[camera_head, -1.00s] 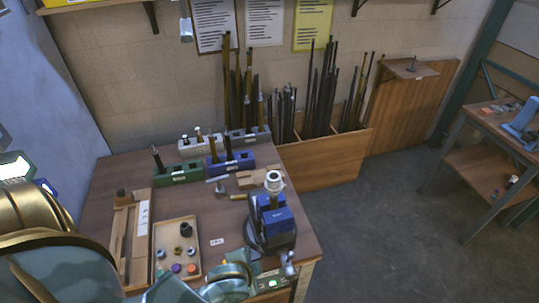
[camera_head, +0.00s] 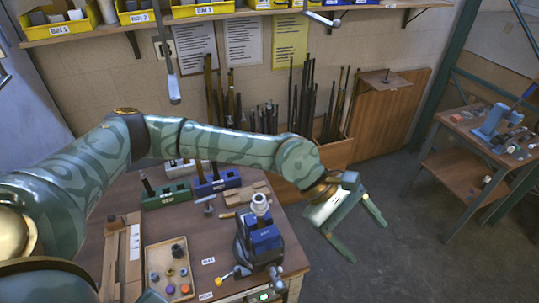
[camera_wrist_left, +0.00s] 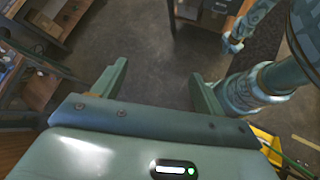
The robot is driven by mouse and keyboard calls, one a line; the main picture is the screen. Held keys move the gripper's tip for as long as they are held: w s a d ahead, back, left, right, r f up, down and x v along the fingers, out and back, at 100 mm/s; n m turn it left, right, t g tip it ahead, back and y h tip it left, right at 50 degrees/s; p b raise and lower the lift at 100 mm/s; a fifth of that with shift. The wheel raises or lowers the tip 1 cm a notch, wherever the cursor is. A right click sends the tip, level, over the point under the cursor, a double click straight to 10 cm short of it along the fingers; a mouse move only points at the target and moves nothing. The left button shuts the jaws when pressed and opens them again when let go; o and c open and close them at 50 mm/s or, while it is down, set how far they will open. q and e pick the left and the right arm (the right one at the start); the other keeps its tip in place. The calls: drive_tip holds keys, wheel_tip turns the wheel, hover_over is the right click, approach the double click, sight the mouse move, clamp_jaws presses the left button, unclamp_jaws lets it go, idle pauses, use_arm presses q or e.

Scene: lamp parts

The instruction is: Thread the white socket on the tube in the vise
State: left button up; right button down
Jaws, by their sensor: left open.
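A white socket (camera_head: 260,201) sits at the top of the upright tube in the vise. It looks upright; how far it is threaded is too small to tell. The blue vise (camera_head: 266,240) stands near the bench's right edge. My left gripper (camera_head: 366,243) is open and empty, to the right of the vise and apart from it, over the floor. Its two spread fingers also show in the left wrist view (camera_wrist_left: 158,74), with bare floor between them. My right gripper is not clearly seen.
A parts tray (camera_head: 150,259) with several small pieces lies left of the vise. Green (camera_head: 167,195) and blue (camera_head: 218,181) holders stand behind it. My left arm crosses above the bench. A wooden bin (camera_head: 332,151) of rods stands at the wall.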

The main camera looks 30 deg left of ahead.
use_arm(q)
drive_tip(key=w+a+f+m+y, duration=0.1)
drive_tip(key=w+a+y, duration=0.2)
drive_tip(key=a, duration=0.4)
drive_tip(key=w+a+f+m+y, duration=0.1)
drive_tip(key=w+a+y, duration=0.2)
drive_tip(key=a, duration=0.5)
drive_tip(key=t+y, duration=0.1)
drive_tip(key=y, duration=0.3)
approach(259, 200)
drive_tip(key=f, duration=0.2)
drive_tip(key=f+p, duration=0.1)
drive_tip(key=f, duration=0.1)
drive_tip(key=d+f, duration=0.1)
drive_tip(key=f, duration=0.2)
drive_tip(key=shift+s+f+p, duration=0.1)
drive_tip(key=shift+s+p, duration=0.25)
drive_tip(key=shift+s, duration=0.05)
drive_tip(key=shift+f, duration=0.65)
drive_tip(key=c, duration=1.2)
drive_tip(key=shift+o, duration=0.2)
drive_tip(key=m, duration=0.6)
drive_tip(key=shift+w, duration=0.1)
drive_tip(key=shift+m, duration=0.3)
